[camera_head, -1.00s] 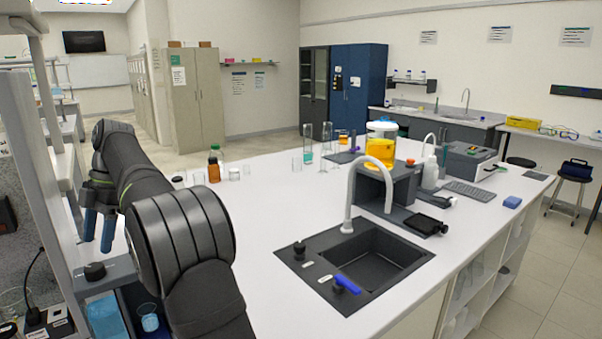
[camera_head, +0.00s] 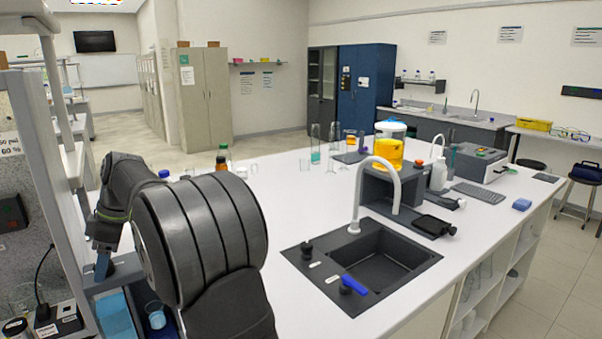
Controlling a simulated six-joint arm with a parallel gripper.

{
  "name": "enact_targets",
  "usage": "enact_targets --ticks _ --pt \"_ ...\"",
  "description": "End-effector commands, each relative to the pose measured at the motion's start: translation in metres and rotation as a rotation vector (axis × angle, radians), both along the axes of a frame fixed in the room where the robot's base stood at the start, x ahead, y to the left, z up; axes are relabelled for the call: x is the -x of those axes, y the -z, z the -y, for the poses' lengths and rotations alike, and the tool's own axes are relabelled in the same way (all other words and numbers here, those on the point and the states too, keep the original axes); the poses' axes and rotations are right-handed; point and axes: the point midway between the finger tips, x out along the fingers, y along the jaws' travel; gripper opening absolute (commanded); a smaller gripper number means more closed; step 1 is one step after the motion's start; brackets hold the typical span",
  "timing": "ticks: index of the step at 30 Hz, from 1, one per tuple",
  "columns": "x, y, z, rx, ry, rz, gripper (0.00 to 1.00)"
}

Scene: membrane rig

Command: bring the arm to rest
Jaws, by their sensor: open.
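My arm rises from the bottom of the picture and bends to the left. No object shows between the fingers. Part of the gripper is hidden behind my arm's dark wrist.
A blue container (camera_head: 114,316) and a small blue-tinted beaker (camera_head: 155,316) stand just below my gripper. A dark sink (camera_head: 372,262) with a white tap (camera_head: 378,190) is right of my arm. Bottles and glassware stand behind the arm.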

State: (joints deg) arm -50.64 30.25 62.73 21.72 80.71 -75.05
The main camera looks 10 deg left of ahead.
Motion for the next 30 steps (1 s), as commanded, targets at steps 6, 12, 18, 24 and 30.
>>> enact_targets --ticks 6,12,18,24,30 --pt "0.0019 -0.0006 0.0007 -0.001 0.183 0.0 0.59" --pt "0.0026 -0.0002 0.0011 0.0 0.343 0.001 0.59" --pt "0.0038 -0.0002 0.001 0.0 0.494 0.0 0.59" --pt "0.0043 -0.0007 0.0009 -0.002 0.637 0.001 0.59" --pt "0.0054 -0.0004 0.0005 -0.001 0.772 0.0 0.59"
